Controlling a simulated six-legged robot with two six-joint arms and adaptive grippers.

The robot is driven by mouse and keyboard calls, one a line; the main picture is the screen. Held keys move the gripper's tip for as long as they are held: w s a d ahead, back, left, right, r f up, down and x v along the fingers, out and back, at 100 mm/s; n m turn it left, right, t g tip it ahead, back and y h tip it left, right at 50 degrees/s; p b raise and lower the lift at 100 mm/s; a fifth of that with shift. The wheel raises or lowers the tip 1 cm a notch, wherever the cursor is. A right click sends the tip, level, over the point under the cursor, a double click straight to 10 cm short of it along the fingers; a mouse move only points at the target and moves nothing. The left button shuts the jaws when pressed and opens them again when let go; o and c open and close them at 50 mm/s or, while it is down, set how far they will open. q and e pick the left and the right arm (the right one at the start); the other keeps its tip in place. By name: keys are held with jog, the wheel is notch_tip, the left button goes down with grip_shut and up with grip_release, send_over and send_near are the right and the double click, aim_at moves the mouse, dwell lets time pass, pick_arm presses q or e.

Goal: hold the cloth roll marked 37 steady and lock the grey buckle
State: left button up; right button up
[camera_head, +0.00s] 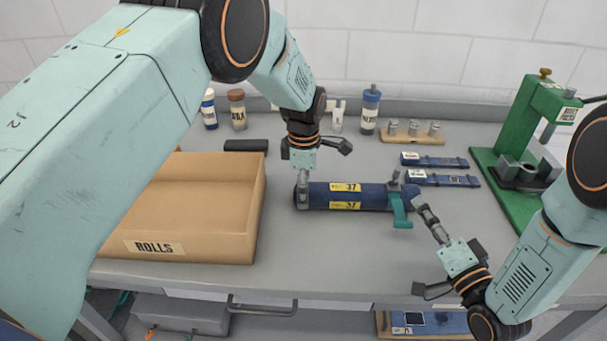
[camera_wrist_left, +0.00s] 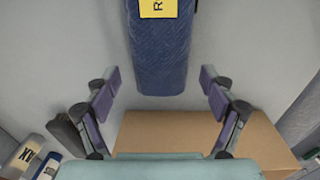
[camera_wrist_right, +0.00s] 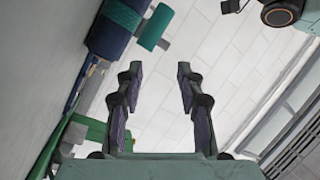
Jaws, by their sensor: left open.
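The dark blue cloth roll (camera_head: 375,197) with yellow labels marked 37 lies on the grey bench. A teal strap (camera_head: 400,211) wraps its right end, and a small grey piece (camera_head: 395,179), perhaps the buckle, stands there. My left gripper (camera_head: 303,190) points down at the roll's left end. In the left wrist view its fingers (camera_wrist_left: 160,96) are apart on either side of the roll's end (camera_wrist_left: 160,60), with gaps. My right gripper (camera_head: 422,203) is beside the roll's right end. In the right wrist view its fingers (camera_wrist_right: 157,80) are apart and empty; the roll (camera_wrist_right: 108,32) is upper left.
An open box marked ROLLS (camera_head: 210,243) stands left of the roll. Two blue strips (camera_head: 440,180) and a green press (camera_head: 525,140) are on the right. Bottles (camera_head: 370,110) and a wooden block with metal pieces (camera_head: 412,138) stand behind. The bench front is clear.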

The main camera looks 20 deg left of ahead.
pick_arm(q)
jog(key=shift+f, duration=0.4)
jog(key=shift+a+f, duration=0.1)
jog(key=shift+f, duration=0.05)
pick_arm(e)
jog(key=shift+a, duration=0.15)
jog(key=shift+s, duration=0.1)
pick_arm(q)
jog(key=shift+s, duration=0.1)
pick_arm(e)
jog(key=shift+r, duration=0.1)
